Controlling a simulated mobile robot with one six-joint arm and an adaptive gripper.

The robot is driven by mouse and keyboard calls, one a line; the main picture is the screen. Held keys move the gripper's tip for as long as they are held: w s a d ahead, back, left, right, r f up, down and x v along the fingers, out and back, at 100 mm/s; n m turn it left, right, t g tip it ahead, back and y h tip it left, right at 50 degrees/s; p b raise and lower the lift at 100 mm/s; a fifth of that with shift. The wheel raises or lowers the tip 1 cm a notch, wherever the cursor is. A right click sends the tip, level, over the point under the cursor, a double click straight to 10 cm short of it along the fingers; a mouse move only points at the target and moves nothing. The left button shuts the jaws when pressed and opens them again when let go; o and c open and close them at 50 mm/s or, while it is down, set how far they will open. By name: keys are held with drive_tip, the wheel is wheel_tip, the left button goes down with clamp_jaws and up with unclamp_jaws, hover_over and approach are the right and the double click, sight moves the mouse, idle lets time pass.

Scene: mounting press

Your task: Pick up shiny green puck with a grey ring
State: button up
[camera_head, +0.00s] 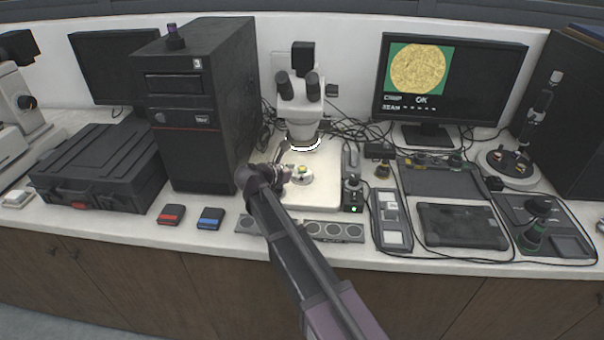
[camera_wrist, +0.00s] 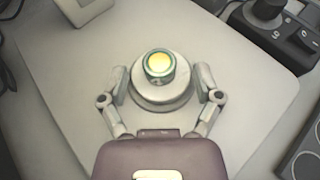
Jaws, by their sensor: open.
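A shiny green puck (camera_wrist: 159,65) with a yellow centre and a grey ring sits upright on a round pale stage plate (camera_wrist: 161,95). In the head view the puck (camera_head: 302,169) is small, on the microscope base below the lens. My gripper (camera_wrist: 160,74) is open, with one finger on each side of the stage plate and puck. The fingers look apart from the puck; their exact height over the plate is hard to tell. In the head view my gripper (camera_head: 284,174) reaches in from the left of the puck.
The microscope head (camera_head: 303,110) hangs over the stage. A control box with a green light (camera_head: 353,194) stands close on the right of the base. A tray with round recesses (camera_head: 336,231) lies in front. A black computer tower (camera_head: 200,105) stands at left.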

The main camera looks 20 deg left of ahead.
idle(0.5)
drive_tip(key=c, duration=1)
drive_tip(key=shift+r, duration=0.25)
wheel_tip(320, 180, up, 3)
drive_tip(key=p, duration=0.3)
drive_tip(key=shift+p, duration=0.3)
drive_tip(key=shift+s+r, duration=0.25)
drive_tip(key=shift+s, duration=0.05)
drive_tip(key=s, duration=0.5)
drive_tip(key=s+d+p, duration=0.1)
drive_tip(key=s, duration=0.4)
drive_tip(key=s+d+r, duration=0.1)
drive_tip(key=s, duration=0.4)
drive_tip(key=shift+s, duration=0.15)
drive_tip(key=shift+r+p, duration=0.1)
drive_tip(key=shift+p, duration=0.2)
